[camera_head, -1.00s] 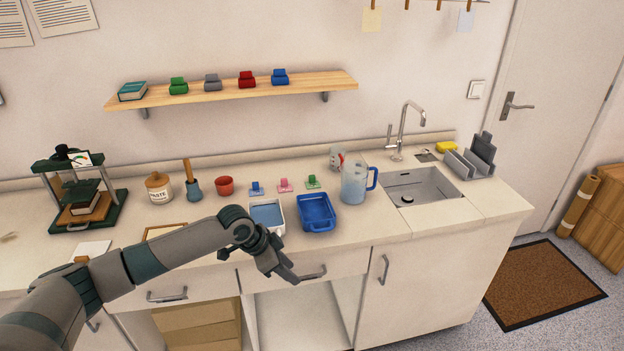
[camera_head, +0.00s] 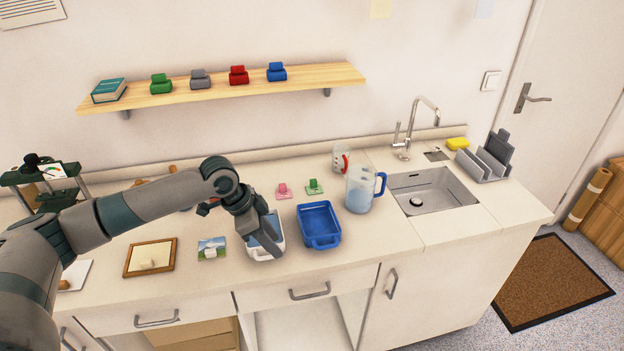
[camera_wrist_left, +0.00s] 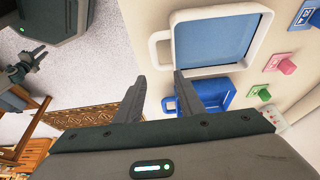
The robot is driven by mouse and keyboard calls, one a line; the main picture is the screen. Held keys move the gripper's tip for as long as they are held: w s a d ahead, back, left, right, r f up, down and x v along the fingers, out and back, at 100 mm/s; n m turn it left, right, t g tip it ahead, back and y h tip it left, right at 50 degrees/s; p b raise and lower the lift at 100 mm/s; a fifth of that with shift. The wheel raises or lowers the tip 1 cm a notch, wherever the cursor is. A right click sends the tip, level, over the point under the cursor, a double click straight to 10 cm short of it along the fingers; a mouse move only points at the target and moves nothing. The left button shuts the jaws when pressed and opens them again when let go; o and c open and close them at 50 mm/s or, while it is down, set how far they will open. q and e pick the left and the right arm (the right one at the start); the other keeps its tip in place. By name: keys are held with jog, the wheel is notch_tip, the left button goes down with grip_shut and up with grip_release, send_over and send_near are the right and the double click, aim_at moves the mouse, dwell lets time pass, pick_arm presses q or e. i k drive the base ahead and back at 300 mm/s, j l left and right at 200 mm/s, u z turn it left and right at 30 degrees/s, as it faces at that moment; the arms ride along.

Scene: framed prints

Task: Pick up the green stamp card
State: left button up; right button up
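The green stamp card (camera_head: 314,187), a small card with a green block standing on it, lies on the counter behind the blue tray. It also shows in the left wrist view (camera_wrist_left: 261,93) at the right, below the pink one. My left gripper (camera_head: 268,252) is over the white tray, in front and to the left of the green stamp card. In the left wrist view its two fingers (camera_wrist_left: 160,85) are apart with nothing between them. My right gripper is not in view.
A white tray with blue inside (camera_head: 276,226) and a blue tray (camera_head: 318,224) stand near the front edge. A pink stamp card (camera_head: 283,191) is left of the green one; a blue-tinted jug (camera_head: 360,190) stands to its right. A shelf (camera_head: 220,88) hangs above.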

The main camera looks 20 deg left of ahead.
aim_at(313, 188)
jog(key=i+j, duration=0.7)
jog(key=i, duration=0.15)
